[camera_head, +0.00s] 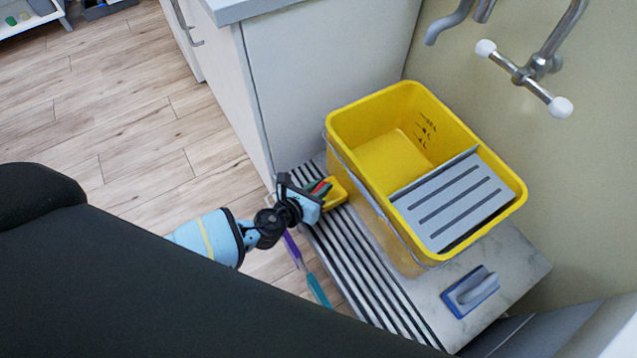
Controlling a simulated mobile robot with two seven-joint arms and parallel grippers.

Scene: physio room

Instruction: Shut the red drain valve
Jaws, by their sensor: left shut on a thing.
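A yellow mop bucket (375,207) stands on a ribbed, marble-look slab. At the foot of its left side a yellow drain outlet (336,193) sticks out. The red drain valve (322,187) shows as a small red piece at this outlet, mostly hidden by my gripper. My left gripper (312,198) reaches in from the left and is shut on the red valve. A small green bit shows beside the red; I cannot tell what it belongs to. The valve's exact angle is hidden. My right gripper is not in view.
A grey slotted wringer (450,198) sits in the bucket's right part. A blue-edged scrubber (470,290) lies on the slab (525,268). A tap with white-ended handles (525,78) hangs above. A white cabinet (300,85) stands behind. Purple and teal handles (318,290) are near the slab's left edge.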

